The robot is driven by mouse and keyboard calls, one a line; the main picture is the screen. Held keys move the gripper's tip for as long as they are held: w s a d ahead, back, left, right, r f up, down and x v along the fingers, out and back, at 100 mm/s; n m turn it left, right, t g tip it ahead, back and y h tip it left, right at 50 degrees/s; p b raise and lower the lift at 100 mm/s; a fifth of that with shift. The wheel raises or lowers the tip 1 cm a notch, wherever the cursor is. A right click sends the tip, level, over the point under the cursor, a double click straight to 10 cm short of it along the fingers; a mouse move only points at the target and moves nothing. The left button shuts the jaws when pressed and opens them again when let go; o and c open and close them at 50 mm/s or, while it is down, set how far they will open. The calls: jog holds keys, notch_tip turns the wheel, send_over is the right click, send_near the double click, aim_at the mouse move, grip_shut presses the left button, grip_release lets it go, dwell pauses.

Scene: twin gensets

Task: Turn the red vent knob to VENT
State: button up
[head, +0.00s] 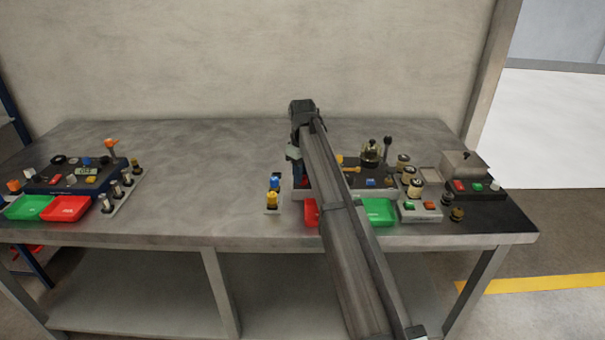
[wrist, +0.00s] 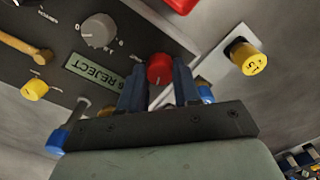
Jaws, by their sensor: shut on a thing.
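The red vent knob (wrist: 159,68) is on the dark panel (wrist: 60,50) in the wrist view. A light pointer line shows on its face, but I cannot read its setting, and no VENT label is legible. My gripper (wrist: 160,82) has one dark finger on each side of the knob and is shut on it. In the head view my arm crosses the right-hand panel and hides the knob and the fingertips.
A grey knob (wrist: 99,30), a REJECT display (wrist: 97,70) and a yellow knob (wrist: 35,89) are close by. A yellow-capped post (wrist: 249,58) stands right of the fingers. A green tray (head: 380,212) lies in front. The bench middle (head: 200,170) is clear.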

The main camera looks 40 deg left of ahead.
jog(key=o, duration=1.1)
jog(key=shift+c, duration=0.2)
notch_tip(320, 180, up, 14)
jog(key=shift+w+f, duration=0.1)
jog(key=shift+f, duration=0.05)
